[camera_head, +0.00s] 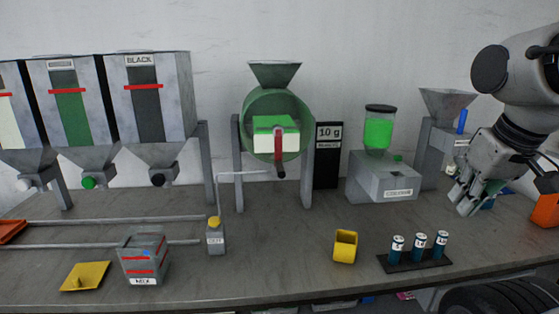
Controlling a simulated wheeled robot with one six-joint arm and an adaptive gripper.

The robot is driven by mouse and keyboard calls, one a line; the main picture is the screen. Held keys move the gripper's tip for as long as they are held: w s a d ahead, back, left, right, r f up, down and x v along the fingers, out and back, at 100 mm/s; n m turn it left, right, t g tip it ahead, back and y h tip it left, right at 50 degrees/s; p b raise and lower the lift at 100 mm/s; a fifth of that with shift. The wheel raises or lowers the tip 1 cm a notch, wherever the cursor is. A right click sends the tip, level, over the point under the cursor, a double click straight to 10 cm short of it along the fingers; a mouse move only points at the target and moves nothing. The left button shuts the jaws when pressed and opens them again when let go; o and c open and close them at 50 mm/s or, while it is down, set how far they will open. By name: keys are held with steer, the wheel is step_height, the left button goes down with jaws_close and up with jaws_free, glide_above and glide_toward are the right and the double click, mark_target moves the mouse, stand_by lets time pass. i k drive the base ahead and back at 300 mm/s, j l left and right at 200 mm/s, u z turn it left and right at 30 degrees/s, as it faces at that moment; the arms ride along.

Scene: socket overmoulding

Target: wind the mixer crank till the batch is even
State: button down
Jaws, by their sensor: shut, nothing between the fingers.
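The mixer is a round green translucent drum (262,105) in a grey stand, with a grey funnel (274,73) on top. A crank with a red arm (278,143) hangs downward at its front and ends in a dark knob (281,172). A pale block with a green top (270,122) shows at the drum; I cannot tell how even the batch inside is. My gripper (463,203) is at the right, shut and empty, well apart from the crank, with its fingers pointing down above the table.
Hoppers, one labelled BLACK (139,60), stand left. A clear bin (145,262), a yellow tray (85,276) and a small bottle (215,237) are in front. A yellow cup (345,246) and a rack of blue cylinders (414,262) are right. A green-filled dispenser (379,133) stands behind them.

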mark_target(278, 131)
steer(key=j+z, duration=0.25)
steer(key=z, duration=0.15)
steer(key=j+z, duration=0.3)
steer(key=z, duration=0.15)
steer(key=k+j+z, duration=0.15)
steer(key=j, duration=0.25)
steer(key=k+j+z, duration=0.1)
steer(key=j, duration=0.3)
steer(key=k+j+z, duration=0.15)
steer(key=k+j, duration=0.15)
steer(key=k+j+z, duration=0.15)
steer(key=j, duration=0.3)
steer(key=k+j, duration=0.25)
steer(key=j, duration=0.2)
steer(key=k+j, duration=0.3)
steer(key=j, duration=0.15)
steer(key=k+j, duration=0.25)
steer(key=j, duration=0.2)
